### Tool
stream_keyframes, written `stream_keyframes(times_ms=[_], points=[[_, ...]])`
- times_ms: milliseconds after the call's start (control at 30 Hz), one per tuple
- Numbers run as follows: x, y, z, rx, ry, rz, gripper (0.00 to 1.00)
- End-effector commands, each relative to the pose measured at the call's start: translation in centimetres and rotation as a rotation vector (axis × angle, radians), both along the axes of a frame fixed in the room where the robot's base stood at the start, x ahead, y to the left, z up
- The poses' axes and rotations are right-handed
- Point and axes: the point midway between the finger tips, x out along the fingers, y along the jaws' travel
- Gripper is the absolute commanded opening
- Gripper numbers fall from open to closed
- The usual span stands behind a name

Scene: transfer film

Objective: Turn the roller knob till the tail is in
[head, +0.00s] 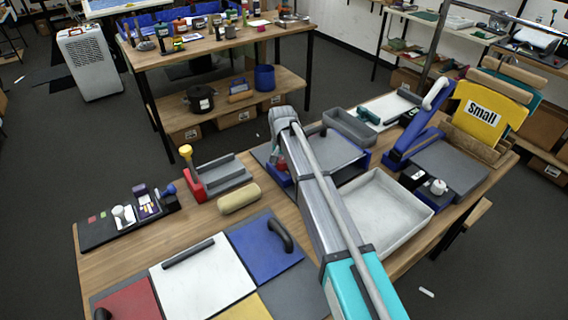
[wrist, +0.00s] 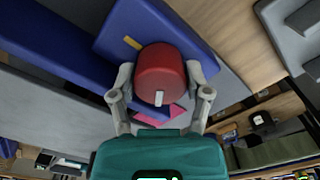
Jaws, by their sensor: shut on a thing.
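A red round roller knob (wrist: 160,68) with a white mark on its lower rim fills the middle of the wrist view. My gripper (wrist: 160,80) is shut on it, one grey finger against each side. The knob sits at the blue end housing (wrist: 165,22) of the roller device, which bears a small yellow mark. A bit of pink film (wrist: 150,118) shows below the knob, partly hidden by it and by my gripper. In the head view the blue and grey device (head: 340,152) is partly behind my arm. How far the film's tail reaches in is hidden.
A white tray (head: 428,208) stands right of my arm. A beige roll (head: 239,198) and a red-and-grey fixture (head: 195,188) lie to the left. A blue lever press (head: 412,140) stands at right. Coloured panels (head: 190,290) cover the front of the table.

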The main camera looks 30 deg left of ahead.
Motion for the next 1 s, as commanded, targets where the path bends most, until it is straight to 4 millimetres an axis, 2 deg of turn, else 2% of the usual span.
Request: stream_keyframes(times_ms=[533,567,600,633,1000], points=[[0.02,0.31,0.07,0.007,0.0,-0.039,0.15],[0.02,0.31,0.07,0.007,0.0,-0.039,0.65],[0.03,0.3,0.07,0.007,0.0,-0.039,0.72],[0.03,0.29,0.07,0.007,0.0,-0.039,0.76],[0.07,0.03,0.02,0.002,0.0,-0.04,0.76]])
